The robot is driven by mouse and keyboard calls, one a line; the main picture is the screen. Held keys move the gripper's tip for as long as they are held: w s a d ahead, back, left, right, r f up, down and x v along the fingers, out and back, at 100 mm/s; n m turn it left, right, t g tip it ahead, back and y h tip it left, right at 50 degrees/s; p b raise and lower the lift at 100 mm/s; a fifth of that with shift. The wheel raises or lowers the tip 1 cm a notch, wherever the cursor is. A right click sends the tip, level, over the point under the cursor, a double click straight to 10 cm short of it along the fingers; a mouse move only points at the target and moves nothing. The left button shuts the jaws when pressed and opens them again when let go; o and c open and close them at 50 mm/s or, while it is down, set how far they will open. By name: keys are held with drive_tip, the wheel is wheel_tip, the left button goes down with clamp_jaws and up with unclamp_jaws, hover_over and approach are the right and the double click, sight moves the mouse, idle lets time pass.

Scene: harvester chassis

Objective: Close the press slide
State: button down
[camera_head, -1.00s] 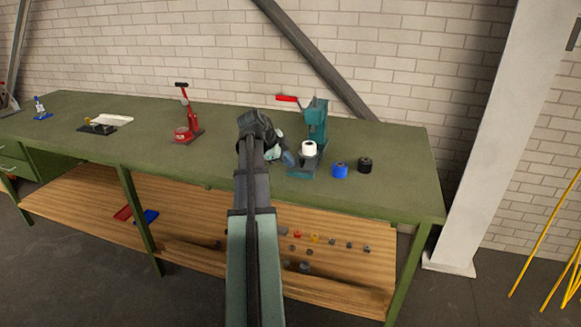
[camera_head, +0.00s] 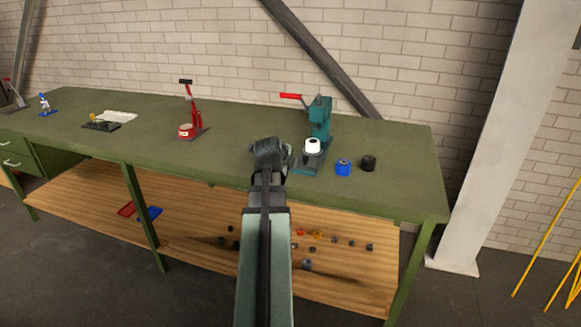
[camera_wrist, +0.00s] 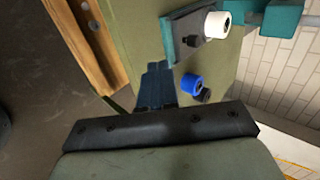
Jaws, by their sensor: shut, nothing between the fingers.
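The teal press (camera_head: 320,118) with a red lever (camera_head: 290,96) stands upright near the right end of the bench. A white cylinder (camera_head: 312,146) sits low at its front, above the teal base (camera_head: 308,168); it also shows at the top of the wrist view (camera_wrist: 217,24). A dark part (camera_wrist: 192,41) lies beside the cylinder on the base. I cannot tell which part is the slide. My gripper (camera_wrist: 158,66) is shut and empty, with its fingertips just short of the base's near edge in the wrist view. In the head view my wrist mostly hides the fingers.
A red press (camera_head: 192,118) stands to the left. The green bench top (camera_head: 235,135) between the presses is clear.

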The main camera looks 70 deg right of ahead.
sight(299, 167)
drive_tip(key=x, duration=0.9)
drive_tip(key=shift+d, duration=2)
drive_tip(key=d, duration=0.8)
